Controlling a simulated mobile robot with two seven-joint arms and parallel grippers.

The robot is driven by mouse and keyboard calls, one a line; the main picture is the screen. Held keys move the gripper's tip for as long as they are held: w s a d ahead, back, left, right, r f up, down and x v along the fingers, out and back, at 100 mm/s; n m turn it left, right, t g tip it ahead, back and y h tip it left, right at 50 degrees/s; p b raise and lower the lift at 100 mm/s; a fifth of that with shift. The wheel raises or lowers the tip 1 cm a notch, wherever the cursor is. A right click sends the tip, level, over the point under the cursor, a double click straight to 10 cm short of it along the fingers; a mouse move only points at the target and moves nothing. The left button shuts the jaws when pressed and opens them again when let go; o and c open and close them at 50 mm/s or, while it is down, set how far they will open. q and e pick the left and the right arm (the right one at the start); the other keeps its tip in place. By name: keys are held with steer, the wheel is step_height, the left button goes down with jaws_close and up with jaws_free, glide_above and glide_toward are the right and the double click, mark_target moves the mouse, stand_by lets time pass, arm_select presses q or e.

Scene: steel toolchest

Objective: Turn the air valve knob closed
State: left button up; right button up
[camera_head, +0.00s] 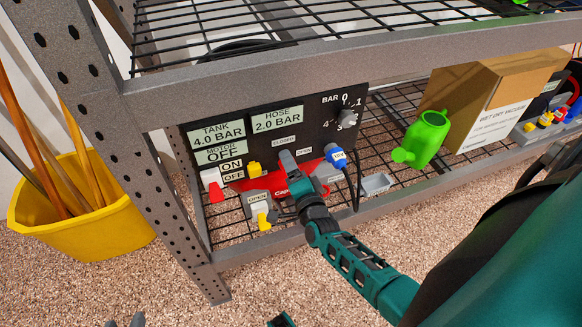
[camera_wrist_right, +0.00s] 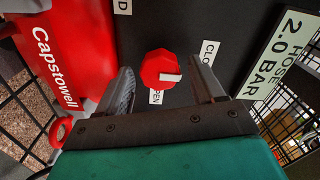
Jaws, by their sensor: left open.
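The red air valve knob (camera_wrist_right: 161,68) is on the dark panel (camera_wrist_right: 150,22) in the right wrist view. Its white pointer points to the right of the picture, between the OPEN label (camera_wrist_right: 156,97) and the CLOSED label (camera_wrist_right: 208,53). My right gripper (camera_wrist_right: 160,72) is open, one finger each side of the knob, with visible gaps. My left gripper (camera_head: 125,321) shows only dark fingertips at the bottom edge, apart and away from the panel.
The panel sits on a wire shelf (camera_head: 384,117) behind a steel front beam (camera_head: 250,247). A green watering can (camera_head: 424,138) and cardboard box (camera_head: 490,95) stand further right.

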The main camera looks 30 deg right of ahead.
arm_select(q)
steer(key=shift+r, duration=0.1)
steer(key=shift+a+r+p, duration=0.1)
steer(key=shift+r+p, duration=1.1)
steer(key=shift+p, duration=0.05)
arm_select(e)
steer(key=v, duration=1.3)
steer(key=shift+w+r, duration=0.1)
steer(key=shift+a, duration=0.1)
steer(key=s+a+r+n+g+y, duration=0.2)
steer(key=a+r+n+g+y, duration=0.15)
steer(key=a+n, duration=0.45)
steer(key=s+a+r+n+g+y, duration=0.25)
steer(key=a+n+y, duration=0.2)
steer(key=n, duration=0.75)
arm_select(q)
step_height(320, 180, up, 8)
steer(key=s+a+p, duration=0.1)
steer(key=a+p, duration=0.2)
steer(key=p, duration=0.9)
steer(key=shift+s+y, duration=0.25)
steer(key=shift+y, duration=0.15)
arm_select(e)
step_height(320, 180, up, 7)
steer(key=d+h, duration=0.2)
steer(key=d, duration=0.1)
steer(key=shift+s+g, duration=0.3)
steer(key=shift+g, duration=0.1)
